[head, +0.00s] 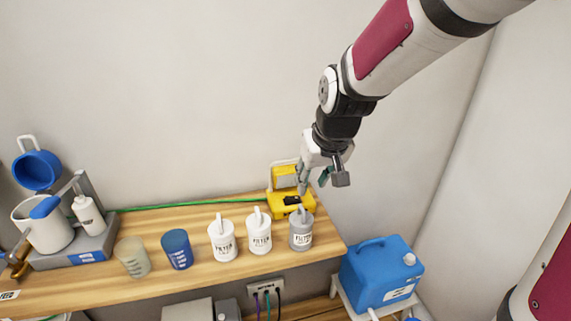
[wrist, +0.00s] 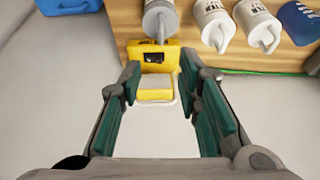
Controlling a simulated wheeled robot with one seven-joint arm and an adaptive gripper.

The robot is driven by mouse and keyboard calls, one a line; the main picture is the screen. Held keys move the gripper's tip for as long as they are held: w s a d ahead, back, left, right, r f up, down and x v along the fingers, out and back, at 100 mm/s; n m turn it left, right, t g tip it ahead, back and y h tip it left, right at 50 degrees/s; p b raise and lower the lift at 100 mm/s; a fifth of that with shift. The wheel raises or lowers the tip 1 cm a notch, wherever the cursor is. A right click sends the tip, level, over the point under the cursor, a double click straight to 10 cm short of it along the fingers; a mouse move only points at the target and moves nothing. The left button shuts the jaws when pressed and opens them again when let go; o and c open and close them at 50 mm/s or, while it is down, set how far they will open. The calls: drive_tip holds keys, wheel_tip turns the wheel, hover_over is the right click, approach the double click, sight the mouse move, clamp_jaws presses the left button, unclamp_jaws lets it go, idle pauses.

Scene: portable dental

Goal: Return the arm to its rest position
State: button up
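My gripper (head: 314,184) hangs at the end of my arm above the right end of the wooden shelf, in front of the wall. In the wrist view my gripper (wrist: 164,108) has its green-padded fingers wide apart with nothing held between them. A yellow device (head: 290,203) with a dark display stands on the shelf below my gripper. In the wrist view the yellow device (wrist: 153,58) shows just beyond the fingertips, apart from them as far as I can tell.
Grey (head: 301,236) and white filter bottles (head: 259,236), a blue cup (head: 177,250) and a clear cup (head: 133,257) line the shelf (head: 190,285). A blue jug (head: 381,273) stands lower right. A side wall (head: 500,180) is on the right. Space above the shelf's middle is clear.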

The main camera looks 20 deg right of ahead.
drive_tip(key=s+r, duration=0.4)
drive_tip(key=s, duration=0.6)
drive_tip(key=s+r+t, duration=0.1)
drive_tip(key=s+r, duration=0.4)
drive_tip(key=s, duration=0.5)
drive_tip(key=shift+s+a+r, duration=0.15)
drive_tip(key=shift+s+r, duration=0.15)
drive_tip(key=shift+s, duration=0.1)
